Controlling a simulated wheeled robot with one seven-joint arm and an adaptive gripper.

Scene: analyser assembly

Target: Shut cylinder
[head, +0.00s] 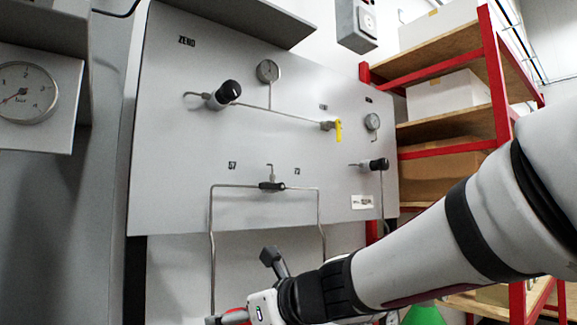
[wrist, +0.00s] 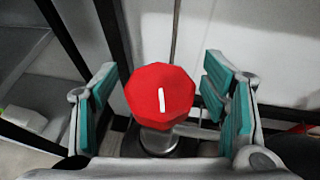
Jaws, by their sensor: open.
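A red faceted knob (wrist: 160,92) with a white line mark sits on a metal valve neck (wrist: 156,141) in the wrist view. The white line stands nearly upright in the picture, leaning slightly. My gripper (wrist: 166,84) is open, with one teal-padded finger on the left of the knob and teal pads on its right. Clear gaps show between the knob and the pads on both sides. The cylinder body below the neck is mostly hidden. In the head view my gripper (head: 226,317) is at the bottom edge, largely cut off, with a bit of red by it.
A grey panel (head: 290,150) carries gauges, black knobs, a yellow-handled valve (head: 338,131) and thin pipes running down near my gripper. A pressure gauge (head: 24,93) is at the left. A red-framed shelf (head: 497,75) with boxes stands at the right, behind my arm.

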